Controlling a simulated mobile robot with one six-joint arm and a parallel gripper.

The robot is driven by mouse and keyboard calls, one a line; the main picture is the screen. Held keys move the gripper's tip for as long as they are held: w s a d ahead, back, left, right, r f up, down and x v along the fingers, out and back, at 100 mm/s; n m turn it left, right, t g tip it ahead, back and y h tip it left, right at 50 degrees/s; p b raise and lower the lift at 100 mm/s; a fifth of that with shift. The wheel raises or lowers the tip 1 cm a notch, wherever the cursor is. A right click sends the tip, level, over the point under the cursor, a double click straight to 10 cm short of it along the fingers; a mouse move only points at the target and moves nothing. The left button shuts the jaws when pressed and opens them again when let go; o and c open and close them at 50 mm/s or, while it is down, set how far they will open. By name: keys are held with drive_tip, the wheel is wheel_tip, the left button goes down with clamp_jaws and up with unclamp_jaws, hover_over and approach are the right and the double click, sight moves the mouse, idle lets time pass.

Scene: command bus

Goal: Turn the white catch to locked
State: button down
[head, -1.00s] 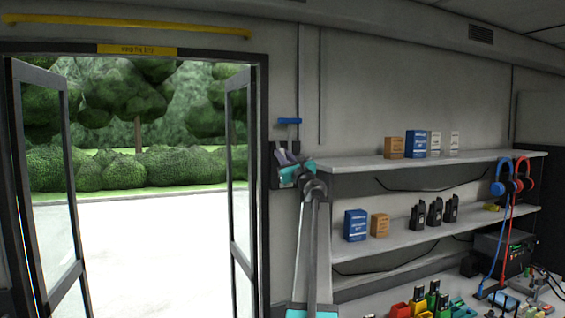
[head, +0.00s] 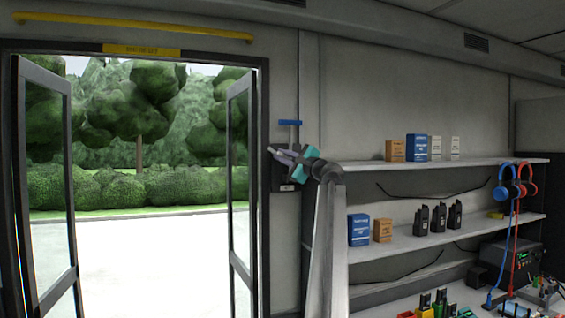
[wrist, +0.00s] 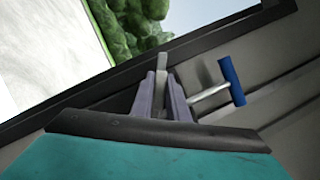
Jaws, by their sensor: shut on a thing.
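The white catch (wrist: 162,66) shows in the wrist view as a narrow pale bar standing between my fingers. My gripper (wrist: 161,84) is shut on it, with a grey-purple finger on each side. Its lower part is hidden behind the fingers and the dark gripper body. In the head view my gripper (head: 273,151) is at the wall just right of the doorway, in front of a dark plate (head: 283,183) with a small label. The catch cannot be made out there. Which way it is turned cannot be told.
A blue T-shaped handle (head: 290,123) is just above my gripper; it also shows close to the right finger in the wrist view (wrist: 231,81). An open glass door leaf (head: 240,185) stands to the left. Shelves (head: 450,168) with boxes and radios are to the right.

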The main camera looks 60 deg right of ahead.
drive_tip(key=n+g+y+p, duration=0.1)
drive_tip(key=n+p, duration=0.1)
drive_tip(key=n, duration=0.2)
drive_tip(key=shift+a+f+n+g+y+p, duration=0.15)
drive_tip(key=shift+n+g+p, duration=0.15)
drive_tip(key=shift+n+p, duration=0.4)
drive_tip(key=shift+d+f+n+g+y+p, duration=0.15)
drive_tip(key=shift+n+g+p, duration=0.15)
drive_tip(key=shift+n+p, duration=0.35)
drive_tip(key=shift+a, duration=0.1)
drive_tip(key=c, duration=1.8)
unclamp_jaws()
drive_tip(key=shift+o, duration=0.2)
drive_tip(key=shift+r, duration=0.1)
drive_tip(key=b+v, duration=0.4)
drive_tip(key=v, duration=0.9)
drive_tip(key=shift+s+b, duration=0.35)
